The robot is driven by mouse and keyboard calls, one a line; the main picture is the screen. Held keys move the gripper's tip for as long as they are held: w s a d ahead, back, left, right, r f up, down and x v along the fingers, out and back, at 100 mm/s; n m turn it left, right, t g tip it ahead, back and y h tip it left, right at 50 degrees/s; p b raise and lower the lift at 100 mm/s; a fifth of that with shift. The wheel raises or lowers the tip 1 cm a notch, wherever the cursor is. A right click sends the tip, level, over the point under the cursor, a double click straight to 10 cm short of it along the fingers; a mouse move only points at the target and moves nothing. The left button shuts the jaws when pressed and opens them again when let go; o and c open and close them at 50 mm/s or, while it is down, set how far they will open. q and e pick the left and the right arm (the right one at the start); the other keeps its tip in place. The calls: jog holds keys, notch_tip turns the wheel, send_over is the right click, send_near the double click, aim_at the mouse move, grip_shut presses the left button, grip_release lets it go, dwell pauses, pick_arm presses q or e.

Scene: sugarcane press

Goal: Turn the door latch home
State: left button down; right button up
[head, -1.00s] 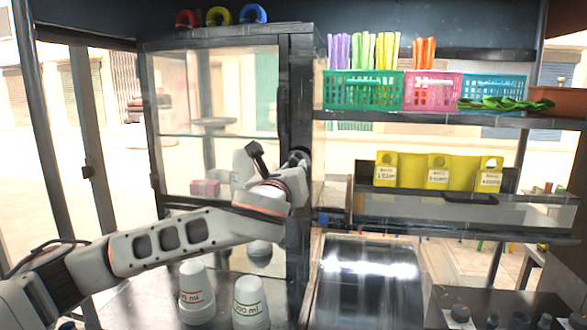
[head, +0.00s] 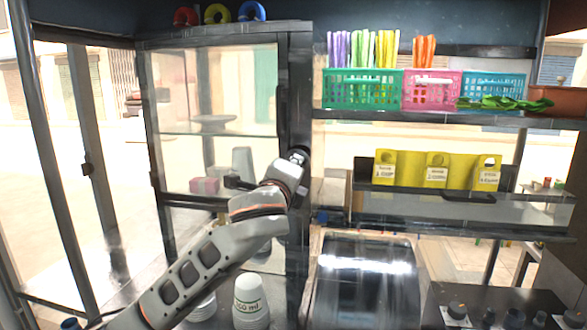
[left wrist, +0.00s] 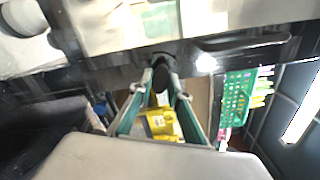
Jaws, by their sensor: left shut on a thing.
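The glass-fronted cabinet door has a dark frame (head: 224,41) and stands at the left middle of the head view. My left gripper (head: 299,155) is at the upright on the door's right side; its fingers are small and mostly hidden there. In the left wrist view my left gripper (left wrist: 164,88) has its two fingers closed around a dark knob-like piece, the latch (left wrist: 160,76). The rest of the latch and its exact angle are hard to tell. My right gripper is in neither view.
White cups (head: 249,300) stand low beside my left forearm. A metal-topped press (head: 365,275) is right of the upright. Yellow holders (head: 436,170) and a green basket (head: 362,89) sit on shelves at the right. Coloured rolls (head: 216,14) lie on the cabinet top.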

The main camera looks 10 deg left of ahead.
pick_arm(q)
jog(key=n, duration=0.4)
jog(key=shift+n, duration=0.3)
dwell(0.5)
jog(key=c, duration=1.9)
grip_release()
jog(key=shift+s, duration=0.1)
jog(key=s, duration=1.1)
jog(key=shift+s, duration=0.4)
